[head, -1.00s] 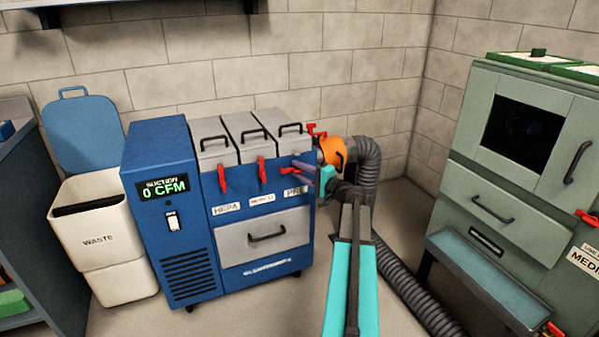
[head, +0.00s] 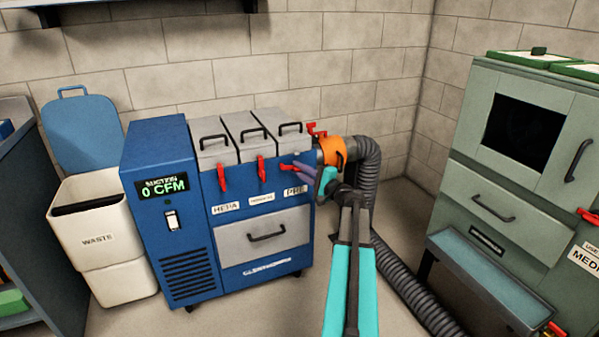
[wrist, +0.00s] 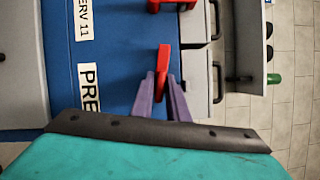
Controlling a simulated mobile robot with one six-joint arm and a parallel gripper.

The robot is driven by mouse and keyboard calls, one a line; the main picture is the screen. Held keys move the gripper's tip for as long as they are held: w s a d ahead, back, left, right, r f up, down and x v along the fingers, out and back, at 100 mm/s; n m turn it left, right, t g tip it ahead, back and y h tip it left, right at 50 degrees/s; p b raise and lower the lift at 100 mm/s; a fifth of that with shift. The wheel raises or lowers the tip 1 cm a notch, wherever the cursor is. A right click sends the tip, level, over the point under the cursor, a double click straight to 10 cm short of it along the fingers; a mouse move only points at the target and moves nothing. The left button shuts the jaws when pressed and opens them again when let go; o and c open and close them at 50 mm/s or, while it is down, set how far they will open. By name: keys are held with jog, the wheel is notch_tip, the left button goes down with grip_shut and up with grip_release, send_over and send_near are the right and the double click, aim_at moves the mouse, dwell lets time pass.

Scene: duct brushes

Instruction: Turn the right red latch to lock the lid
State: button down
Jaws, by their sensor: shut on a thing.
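The right red latch (wrist: 163,60) is on the blue front of the suction unit (head: 160,225), above the PRE label (wrist: 89,88). It lies sideways in the head view, while the middle red latch (head: 262,170) and left red latch (head: 222,178) hang down. My gripper (wrist: 162,85) has its two purple fingers shut on the right latch, one on each side. In the head view my gripper (head: 300,171) covers much of that latch; only part of its red shows. The right grey lid (head: 279,134) looks closed above it.
An orange hose collar (head: 333,150) and grey ribbed hose (head: 370,170) are close on the right of my gripper. A white waste bin (head: 95,240) stands left of the unit. A green cabinet (head: 500,205) stands at the right. Open floor lies in front.

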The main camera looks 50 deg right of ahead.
jog(key=m, duration=0.2)
jog(key=m+t+h+b, duration=0.1)
jog(key=m, duration=0.1)
jog(key=shift+m+t, duration=0.3)
jog(key=shift+m, duration=0.1)
jog(key=m+h+b, duration=0.1)
jog(key=m+h, duration=0.1)
jog(key=m, duration=0.2)
jog(key=shift+m+t, duration=0.3)
jog(key=shift+t, duration=0.1)
jog(key=m+h, duration=0.1)
jog(key=m, duration=0.2)
jog(key=m+h, duration=0.1)
jog(key=m, duration=0.2)
jog(key=shift+d+r+h, duration=0.1)
jog(key=shift+h, duration=0.3)
jog(key=shift+s+d+m+h+b, duration=0.15)
jog(key=shift+m+h, duration=0.5)
jog(key=shift+m, duration=0.6)
jog(key=shift+w+a+m+h+b, duration=0.15)
jog(key=shift+m+h, duration=0.5)
jog(key=shift+m, duration=0.6)
jog(key=shift+s+d+g, duration=0.1)
jog(key=shift+d+g, duration=0.05)
jog(key=shift+g, duration=0.15)
jog(key=c, duration=1.8)
grip_release()
jog(key=shift+c, duration=0.2)
jog(key=shift+s, duration=0.1)
